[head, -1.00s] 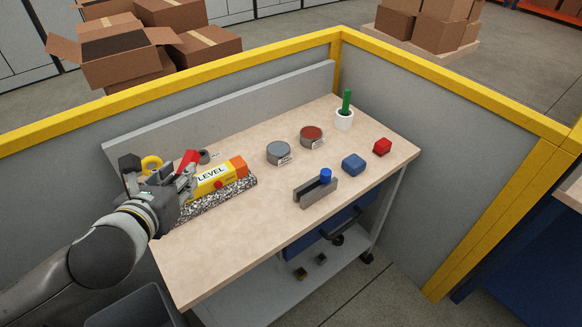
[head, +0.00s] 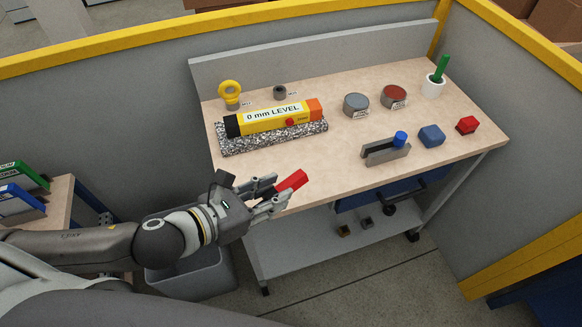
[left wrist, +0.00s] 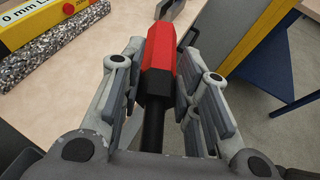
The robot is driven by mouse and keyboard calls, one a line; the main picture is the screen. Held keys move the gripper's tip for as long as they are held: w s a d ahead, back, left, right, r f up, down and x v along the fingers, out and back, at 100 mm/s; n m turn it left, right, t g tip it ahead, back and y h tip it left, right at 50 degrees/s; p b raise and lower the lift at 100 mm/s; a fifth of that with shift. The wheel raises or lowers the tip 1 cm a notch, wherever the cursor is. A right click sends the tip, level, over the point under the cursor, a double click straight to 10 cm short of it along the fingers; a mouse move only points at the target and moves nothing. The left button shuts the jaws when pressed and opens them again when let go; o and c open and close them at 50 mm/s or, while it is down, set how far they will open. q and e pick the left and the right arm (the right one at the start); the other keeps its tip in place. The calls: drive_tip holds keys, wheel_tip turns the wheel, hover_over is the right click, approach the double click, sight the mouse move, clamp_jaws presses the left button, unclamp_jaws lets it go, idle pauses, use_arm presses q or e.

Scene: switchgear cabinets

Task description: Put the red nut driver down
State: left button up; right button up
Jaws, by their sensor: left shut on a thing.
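The red nut driver (head: 291,182) has a red handle and a dark shaft. My left gripper (head: 268,190) is shut on it, near the front left edge of the workbench (head: 310,170). In the left wrist view the red handle (left wrist: 160,55) points away between the two fingers, and the dark shaft (left wrist: 153,125) runs back toward the palm. The handle's far end appears over the bench top's edge. Whether it touches the bench cannot be told. My right gripper is not in view.
A yellow level (head: 270,117) lies on a speckled slab (head: 230,145) behind the gripper. A yellow ring (head: 230,92), two round tins, a grey clamp-like block (head: 385,152), blue and red blocks stand farther off. The bench's front middle is clear. A grey bin (head: 190,280) stands below.

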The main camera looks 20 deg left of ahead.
sight(274, 185)
use_arm(q)
drive_tip(key=w+b, duration=0.1)
drive_tip(key=w+f+b, duration=0.2)
drive_tip(key=shift+w+a+b, duration=0.25)
drive_tip(key=shift+a+b, duration=0.05)
drive_tip(key=w+f, duration=0.2)
drive_tip(key=w+a+f, duration=0.1)
drive_tip(key=w+f, duration=0.1)
drive_tip(key=w, duration=0.1)
drive_tip(key=w+f+p, duration=0.1)
drive_tip(key=w+f, duration=0.1)
drive_tip(key=shift+w+a, duration=0.2)
drive_tip(key=shift+w, duration=0.15)
drive_tip(key=shift+w+f, duration=0.3)
drive_tip(key=shift+f, duration=0.05)
drive_tip(key=f, duration=0.3)
drive_tip(key=shift+w+a+p, duration=0.1)
drive_tip(key=shift+w+p, duration=0.1)
drive_tip(key=shift+p, duration=0.2)
drive_tip(key=shift+f, duration=0.3)
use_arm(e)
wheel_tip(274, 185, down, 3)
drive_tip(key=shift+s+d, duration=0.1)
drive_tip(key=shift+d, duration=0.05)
use_arm(q)
drive_tip(key=shift+f, duration=0.1)
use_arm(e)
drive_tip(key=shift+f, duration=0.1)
use_arm(q)
drive_tip(key=o, duration=1.1)
